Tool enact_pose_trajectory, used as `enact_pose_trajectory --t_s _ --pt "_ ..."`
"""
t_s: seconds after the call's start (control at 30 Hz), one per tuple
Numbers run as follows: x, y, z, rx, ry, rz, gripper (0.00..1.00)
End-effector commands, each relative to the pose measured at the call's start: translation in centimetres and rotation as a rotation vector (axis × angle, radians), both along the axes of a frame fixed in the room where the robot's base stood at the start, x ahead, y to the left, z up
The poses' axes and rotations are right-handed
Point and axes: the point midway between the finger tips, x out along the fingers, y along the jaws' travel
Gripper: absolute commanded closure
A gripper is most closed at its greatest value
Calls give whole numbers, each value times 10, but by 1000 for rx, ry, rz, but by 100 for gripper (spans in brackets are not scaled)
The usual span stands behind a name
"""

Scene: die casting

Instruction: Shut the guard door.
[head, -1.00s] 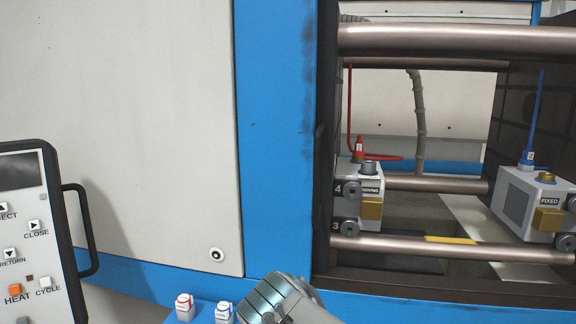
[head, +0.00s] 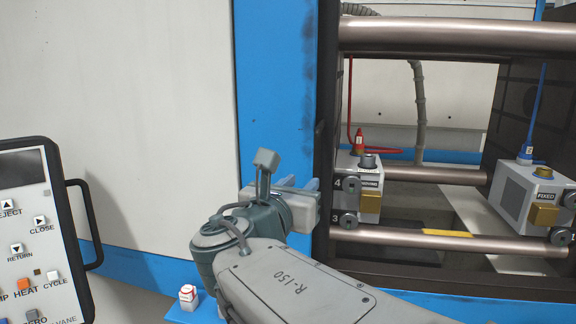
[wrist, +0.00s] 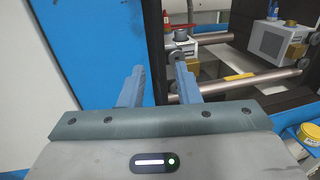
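A white panel (head: 120,110) with a broad blue upright edge (head: 275,90) stands left of the machine opening; it looks like the guard door, though I cannot tell for certain. The opening to its right is uncovered, showing the moving die block (head: 371,202) and the fixed die block (head: 520,190). My gripper (head: 299,184) is in front of the lower blue upright, close to the opening's dark left edge. In the wrist view my gripper (wrist: 159,72) has its two blue fingers apart, with nothing visible held between them. No door handle shows clearly; my gripper may hide it.
Thick tie bars (head: 450,37) cross the opening. A control panel (head: 25,225) with a black handle stands at the left. In the wrist view a yellow container (wrist: 308,135) stands at the lower right.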

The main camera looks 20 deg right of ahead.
Motion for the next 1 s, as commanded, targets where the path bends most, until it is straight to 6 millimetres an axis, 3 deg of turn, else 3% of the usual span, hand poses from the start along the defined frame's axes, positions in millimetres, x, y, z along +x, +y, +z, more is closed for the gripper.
enact_pose_trajectory --t_s 0.2,0.4,0.9,1.0 --pt "34 -36 0 1 4 -4 70" --pt "58 -59 1 1 1 -2 70" --pt "69 -71 0 3 -1 -1 70" --pt "69 -71 0 3 -1 -1 98"
